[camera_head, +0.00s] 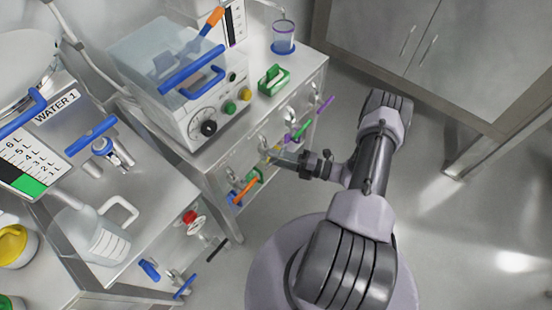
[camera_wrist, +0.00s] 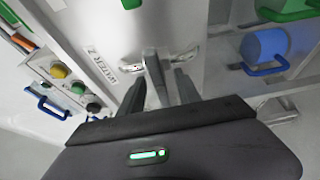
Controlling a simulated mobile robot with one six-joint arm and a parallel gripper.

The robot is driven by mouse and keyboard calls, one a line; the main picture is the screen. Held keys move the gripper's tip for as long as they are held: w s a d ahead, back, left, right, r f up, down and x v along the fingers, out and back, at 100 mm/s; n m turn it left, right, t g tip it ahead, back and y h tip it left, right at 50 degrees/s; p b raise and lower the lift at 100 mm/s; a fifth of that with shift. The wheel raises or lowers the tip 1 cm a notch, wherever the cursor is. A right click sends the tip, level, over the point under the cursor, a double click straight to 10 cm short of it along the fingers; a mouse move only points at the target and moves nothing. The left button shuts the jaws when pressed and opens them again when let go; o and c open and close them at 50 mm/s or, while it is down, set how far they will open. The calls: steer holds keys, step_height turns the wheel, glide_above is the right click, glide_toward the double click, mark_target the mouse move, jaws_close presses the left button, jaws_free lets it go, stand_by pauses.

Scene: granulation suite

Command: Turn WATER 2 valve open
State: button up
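The WATER 2 label (camera_wrist: 103,66) is on a pale metal surface in the wrist view. To its right a grey metal lever-like part (camera_wrist: 154,76) stands out, its base partly hidden. My gripper (camera_wrist: 160,88) is open, with one finger on each side of this part and visible gaps. I cannot tell whether either finger touches it. In the head view my gripper (camera_head: 275,155) reaches the bench front, close to a small yellow part. The WATER 2 label cannot be read there, and the valve itself is hard to make out.
Orange (camera_head: 245,190), green (camera_head: 303,128) and purple (camera_head: 326,105) handles flank my gripper on the bench front. A control box (camera_head: 190,110) with buttons stands above. The WATER 1 label (camera_head: 57,106) is at the left. Open floor (camera_head: 450,250) lies to the right.

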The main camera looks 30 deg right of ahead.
steer(key=shift+w+a, duration=0.2)
steer(key=shift+w, duration=0.05)
jaws_close()
